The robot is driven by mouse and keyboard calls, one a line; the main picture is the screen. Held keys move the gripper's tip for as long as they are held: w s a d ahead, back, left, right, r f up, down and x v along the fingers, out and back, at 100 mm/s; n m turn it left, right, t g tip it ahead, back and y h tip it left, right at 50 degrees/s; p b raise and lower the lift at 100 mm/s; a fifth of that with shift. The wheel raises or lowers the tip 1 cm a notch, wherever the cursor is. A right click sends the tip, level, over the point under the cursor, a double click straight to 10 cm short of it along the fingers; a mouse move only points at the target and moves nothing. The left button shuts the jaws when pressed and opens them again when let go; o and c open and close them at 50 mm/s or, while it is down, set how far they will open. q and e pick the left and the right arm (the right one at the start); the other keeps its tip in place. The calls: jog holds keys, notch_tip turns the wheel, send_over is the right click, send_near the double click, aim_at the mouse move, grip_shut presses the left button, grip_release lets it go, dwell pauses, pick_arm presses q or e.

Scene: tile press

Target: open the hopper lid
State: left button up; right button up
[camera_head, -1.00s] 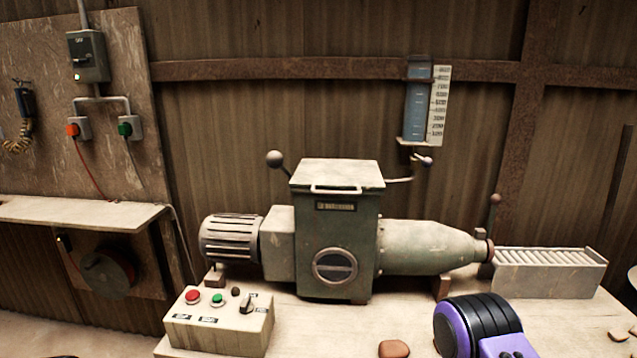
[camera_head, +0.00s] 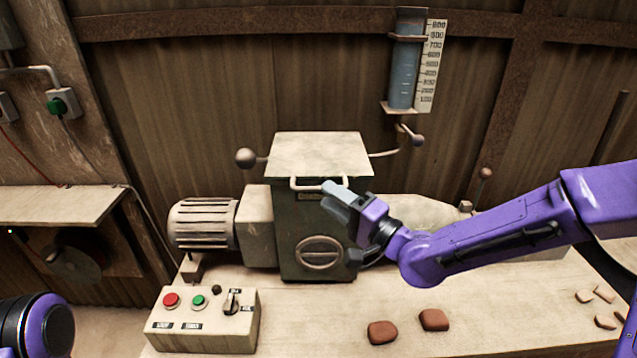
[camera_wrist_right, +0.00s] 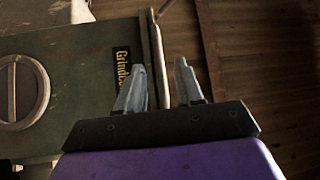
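The hopper lid (camera_head: 320,152) is a pale flat plate lying shut on top of the green hopper (camera_head: 290,230). Its pale bar handle (camera_head: 293,186) sticks out at the front edge. My right gripper (camera_head: 334,188) is at the right part of this handle. In the right wrist view the handle bar (camera_wrist_right: 157,60) runs between the two fingers of my right gripper (camera_wrist_right: 162,75), with gaps visible beside it, so the gripper is open around or just short of the bar. Only a purple and black part of my left arm shows at lower left; its gripper is out of view.
A control box (camera_head: 203,318) with red and green buttons stands front left. The motor (camera_head: 203,224) is left of the hopper. A ball-ended lever (camera_head: 246,158) is beside the lid. A water gauge (camera_head: 404,62) hangs behind. Two brown lumps (camera_head: 383,332) lie on the bench in front.

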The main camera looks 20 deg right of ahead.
aim_at(317, 188)
jog(key=x, duration=0.4)
jog(key=shift+w+a+p, duration=0.15)
jog(key=shift+w+p, duration=0.2)
grip_shut()
